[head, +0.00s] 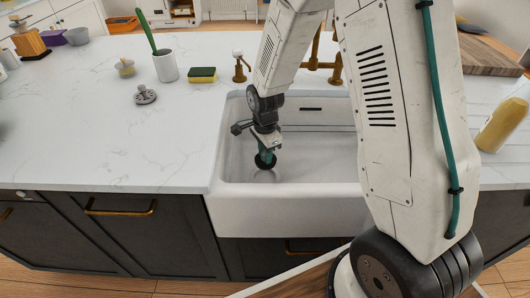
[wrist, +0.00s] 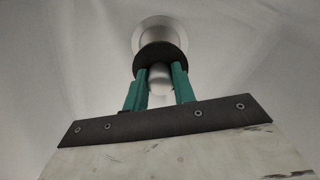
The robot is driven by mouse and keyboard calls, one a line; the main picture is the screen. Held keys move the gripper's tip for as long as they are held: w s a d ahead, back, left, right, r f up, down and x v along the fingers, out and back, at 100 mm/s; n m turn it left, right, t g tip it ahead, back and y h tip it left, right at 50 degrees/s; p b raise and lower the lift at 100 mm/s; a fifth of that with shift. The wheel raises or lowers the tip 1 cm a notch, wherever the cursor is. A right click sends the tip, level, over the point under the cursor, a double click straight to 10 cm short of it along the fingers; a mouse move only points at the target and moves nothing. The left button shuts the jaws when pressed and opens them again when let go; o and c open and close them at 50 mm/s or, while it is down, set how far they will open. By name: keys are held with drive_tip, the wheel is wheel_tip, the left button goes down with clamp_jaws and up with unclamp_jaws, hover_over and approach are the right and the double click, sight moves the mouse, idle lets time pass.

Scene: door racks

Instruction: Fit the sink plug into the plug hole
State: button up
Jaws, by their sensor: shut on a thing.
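My gripper (head: 264,152) reaches down into the white sink (head: 315,197). Its two green fingers (wrist: 160,88) are shut on the sink plug, a dark disc with a pale rounded knob between the fingers. The plug (wrist: 160,56) is in front of the plug hole in the wrist view and covers part of it. The plug hole (wrist: 150,28) shows as a round pale metal ring just beyond the plug. In the head view the dark plug (head: 264,164) is low over the sink floor. I cannot tell whether the plug touches the hole's rim.
A brass tap (head: 320,65) stands behind the sink, partly hidden by my arm. A sponge (head: 202,75), a white cup with a green-handled brush (head: 166,66) and a grey strainer (head: 145,95) are on the counter to the left.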

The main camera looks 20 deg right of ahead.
sight(265, 165)
drive_tip(key=shift+a, duration=0.1)
drive_tip(key=shift+f, duration=2.85)
drive_tip(key=shift+f, duration=1.4)
drive_tip(key=o, duration=1.1)
drive_tip(key=shift+c, duration=0.2)
wheel_tip(265, 165, up, 8)
drive_tip(key=shift+f, duration=0.1)
